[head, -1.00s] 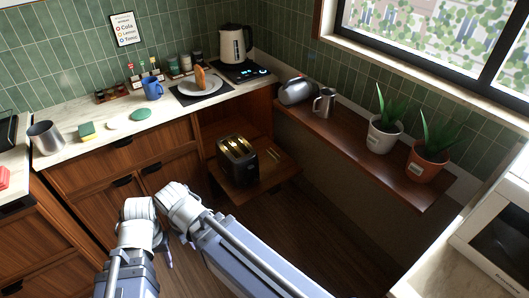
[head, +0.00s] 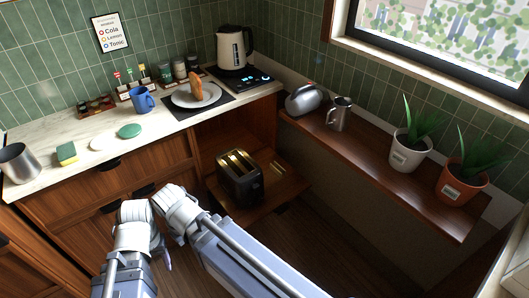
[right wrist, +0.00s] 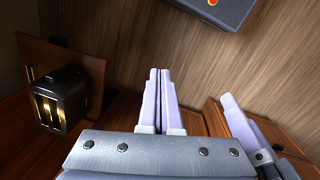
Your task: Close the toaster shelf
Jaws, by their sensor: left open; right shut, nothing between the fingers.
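The toaster shelf (head: 284,186) is a brown wooden board pulled out from a low open bay in the corner cabinet. The black toaster (head: 239,180) stands upright on it, with lit slots on top. Both also show at the left of the right wrist view, the toaster (right wrist: 62,104) and the shelf board (right wrist: 92,66). My right gripper (right wrist: 159,72) is shut and empty, apart from the shelf. My left gripper (right wrist: 240,108) is at the right of that view, open and apart from the shelf. In the head view, arm links in front of the toaster make the fingers hard to see.
The counter (head: 60,180) above the bay holds a kettle (head: 234,47), a plate (head: 196,95) and a blue mug (head: 143,100). A wooden ledge (head: 375,165) with two potted plants and a metal jug (head: 339,113) runs along the right. Floor right of the shelf is clear.

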